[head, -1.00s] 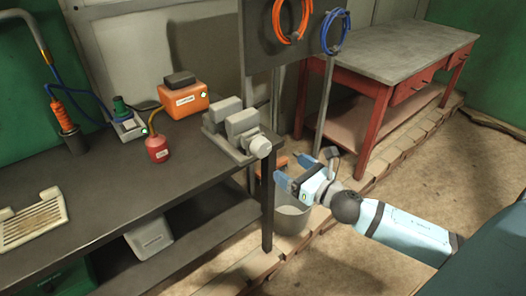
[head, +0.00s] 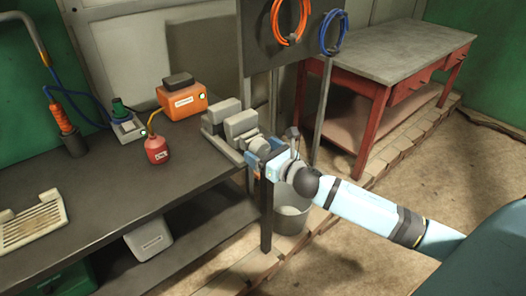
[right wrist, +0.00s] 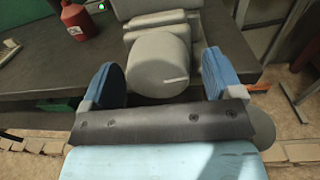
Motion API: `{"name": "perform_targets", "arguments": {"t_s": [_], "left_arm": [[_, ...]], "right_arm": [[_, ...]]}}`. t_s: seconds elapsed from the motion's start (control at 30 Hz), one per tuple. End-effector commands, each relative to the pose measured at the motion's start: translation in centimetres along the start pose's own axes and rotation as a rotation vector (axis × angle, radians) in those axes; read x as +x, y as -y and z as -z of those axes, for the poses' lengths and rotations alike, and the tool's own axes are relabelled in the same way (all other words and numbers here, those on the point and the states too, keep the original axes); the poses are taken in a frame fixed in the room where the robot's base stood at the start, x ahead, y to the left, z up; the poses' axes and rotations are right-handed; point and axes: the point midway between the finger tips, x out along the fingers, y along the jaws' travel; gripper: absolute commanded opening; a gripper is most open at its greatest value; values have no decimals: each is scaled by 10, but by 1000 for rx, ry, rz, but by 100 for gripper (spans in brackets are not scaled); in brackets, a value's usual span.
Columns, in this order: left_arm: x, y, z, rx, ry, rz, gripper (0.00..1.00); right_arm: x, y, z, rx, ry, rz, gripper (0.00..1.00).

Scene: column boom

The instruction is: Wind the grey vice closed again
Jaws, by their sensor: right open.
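The grey vice (head: 240,124) sits at the right end of the dark workbench (head: 110,185). Its jaws stand apart with a gap between them. Its round grey knob faces the bench's end; in the right wrist view the knob (right wrist: 158,62) has a pale line on its face. My right gripper (head: 264,154) is at the knob. In the right wrist view its two blue fingers (right wrist: 163,82) are open, one on each side of the knob, with visible space between finger and knob. My left gripper is not in view.
A red oil can (head: 157,150) and an orange box (head: 183,100) stand left of the vice. A grey bucket (head: 291,215) is on the floor below the bench end. A red-legged table (head: 400,55) stands behind to the right.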

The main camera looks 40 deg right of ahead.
Motion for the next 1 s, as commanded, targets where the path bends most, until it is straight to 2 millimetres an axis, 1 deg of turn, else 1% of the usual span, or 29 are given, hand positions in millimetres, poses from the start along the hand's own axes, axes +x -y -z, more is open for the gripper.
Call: {"name": "perform_targets", "arguments": {"t_s": [0.07, 0.17, 0.2, 0.3, 0.5, 0.67, 0.87, 1.0], "left_arm": [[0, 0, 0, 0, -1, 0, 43], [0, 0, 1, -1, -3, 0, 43], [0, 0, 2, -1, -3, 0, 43], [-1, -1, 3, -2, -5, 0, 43], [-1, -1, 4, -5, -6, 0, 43], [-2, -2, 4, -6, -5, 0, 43], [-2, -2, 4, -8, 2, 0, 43], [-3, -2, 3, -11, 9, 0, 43]], "right_arm": [[0, 0, 0, 0, 0, 0, 85], [0, 0, 0, 0, 0, 0, 65], [0, 0, 0, 0, 0, 0, 56], [0, 0, 0, 0, 0, 0, 36], [0, 0, 0, 8, 1, 0, 36], [0, 0, 0, 50, 3, -1, 36], [-1, -1, 0, 169, 10, -1, 36], [0, -2, -1, 291, 19, -1, 36]]}}
